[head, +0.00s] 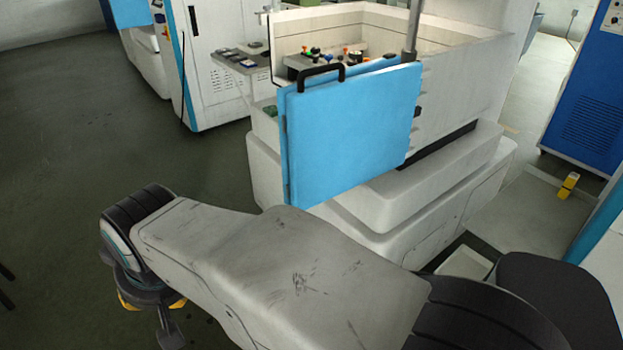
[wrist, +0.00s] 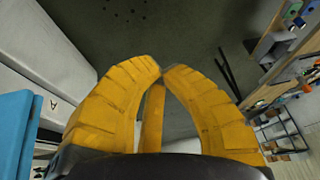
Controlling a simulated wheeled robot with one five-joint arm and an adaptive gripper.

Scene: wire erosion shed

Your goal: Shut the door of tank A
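The door of the tank is a light blue panel (head: 350,135) with a black handle (head: 321,72) on its top edge. It stands swung out from the white tank (head: 470,75), with its right edge near a grey post. The inside of the tank shows above and behind it. In the wrist view, a blue panel (wrist: 12,130) shows at the left edge, beside a white surface marked "A" (wrist: 53,103). My gripper (wrist: 163,68) has yellow fingers whose tips meet, with nothing seen between them. In the head view it is low at the left, apart from the door and mostly hidden by my arm.
Inside the tank is a fixture block with small coloured parts (head: 325,57). A blue cabinet (head: 590,95) stands at the right, with a small yellow object (head: 568,185) on the floor near it. Another white machine (head: 215,60) stands behind left.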

